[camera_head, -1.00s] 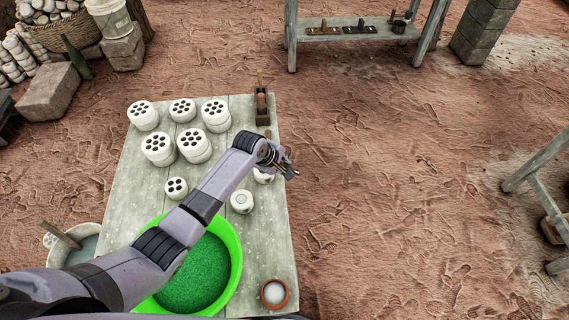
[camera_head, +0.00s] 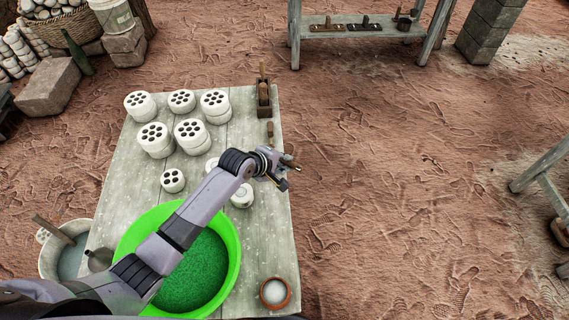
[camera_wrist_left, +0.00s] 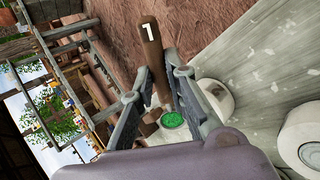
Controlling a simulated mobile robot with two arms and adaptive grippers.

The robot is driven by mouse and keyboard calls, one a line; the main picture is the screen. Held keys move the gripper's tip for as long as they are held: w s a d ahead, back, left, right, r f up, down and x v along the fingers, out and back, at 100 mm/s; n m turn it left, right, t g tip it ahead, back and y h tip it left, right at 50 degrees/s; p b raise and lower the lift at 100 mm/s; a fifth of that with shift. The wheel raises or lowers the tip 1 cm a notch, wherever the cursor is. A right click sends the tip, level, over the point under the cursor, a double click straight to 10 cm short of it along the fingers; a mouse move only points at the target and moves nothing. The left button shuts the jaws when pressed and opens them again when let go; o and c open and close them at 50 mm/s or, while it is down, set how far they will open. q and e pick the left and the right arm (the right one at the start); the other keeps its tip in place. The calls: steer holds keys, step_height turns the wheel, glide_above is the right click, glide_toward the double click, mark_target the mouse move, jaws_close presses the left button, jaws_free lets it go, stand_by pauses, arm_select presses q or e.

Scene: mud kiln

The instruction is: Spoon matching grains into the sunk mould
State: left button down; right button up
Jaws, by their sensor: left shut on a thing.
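My left gripper (camera_head: 286,172) is over the right edge of the table. In the left wrist view its fingers (camera_wrist_left: 155,98) are shut on a spoon with a brown handle (camera_wrist_left: 151,50) marked "1". Bright green grains (camera_wrist_left: 172,120) show at the spoon's bowl end. A big green basin (camera_head: 234,262) holds green grains (camera_head: 205,275). White round moulds with dark holes (camera_head: 155,138) stand on the table, some stacked. A white round piece (camera_head: 242,196) lies beside my forearm, and another (camera_head: 212,164) is partly hidden by it. I cannot tell which mould is sunk. My right gripper is out of view.
The grey plank table (camera_head: 255,245) carries a terracotta bowl of white stuff (camera_head: 274,292) at its front right. A wooden tool holder (camera_head: 264,100) stands at the far right corner. A bucket (camera_head: 62,258) stands left of the table. The ground to the right is open.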

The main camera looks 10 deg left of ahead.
arm_select(q)
steer(key=shift+s+a+f+t+h+b, duration=0.15)
steer(key=shift+t+h+b, duration=0.35)
steer(key=shift+b, duration=1.25)
steer(key=shift+s+f+t, duration=0.15)
steer(key=shift+f+t, duration=0.1)
steer(key=shift+t, duration=0.05)
steer(key=shift+s+t+b, duration=0.1)
steer(key=shift+t+b, duration=0.3)
steer(key=shift+b, duration=0.35)
steer(key=shift+s+a+t+h+b, duration=0.1)
steer(key=shift+t+h+b, duration=0.4)
steer(key=shift+b, duration=0.4)
steer(key=shift+t+b, duration=0.3)
steer(key=shift+t, duration=0.1)
steer(key=shift+r, duration=0.1)
